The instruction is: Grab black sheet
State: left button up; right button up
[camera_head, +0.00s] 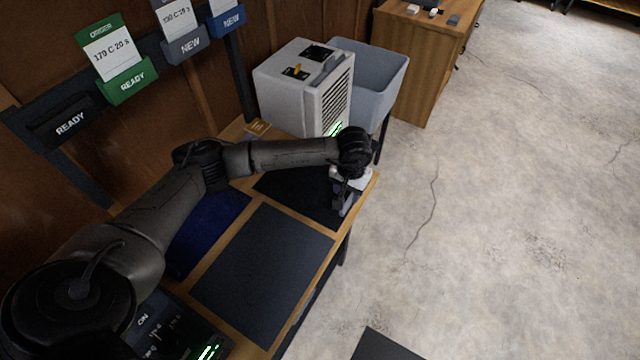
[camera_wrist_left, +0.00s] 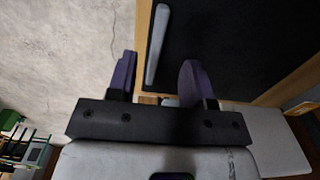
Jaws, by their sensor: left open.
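The black sheet (camera_head: 300,197) lies flat on the wooden table, at the far end of a row of sheets. My left forearm and wrist hide part of it. My left gripper (camera_head: 345,202) is over the sheet's right edge, by the table's front edge. In the left wrist view the gripper (camera_wrist_left: 156,78) is open, with its two dark fingers apart. A pale grey bar (camera_wrist_left: 157,45) lies along the edge of the black sheet (camera_wrist_left: 235,40), lined up with the gap between the fingers. No contact can be made out. My right gripper is not seen.
A blue sheet (camera_head: 207,232) and a dark grey sheet (camera_head: 264,272) lie nearer on the table. A white machine (camera_head: 293,92) and a grey-blue bin (camera_head: 375,75) stand beyond. A control panel (camera_head: 170,332) is at the near end. Open floor lies right.

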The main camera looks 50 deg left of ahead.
aim_at(346, 205)
pick_arm(q)
notch_tip(346, 205, down, 2)
jog(key=shift+w, duration=0.1)
jog(key=shift+f+b, duration=0.35)
jog(key=shift+f, duration=2.35)
jog(key=shift+r, duration=0.1)
grip_shut()
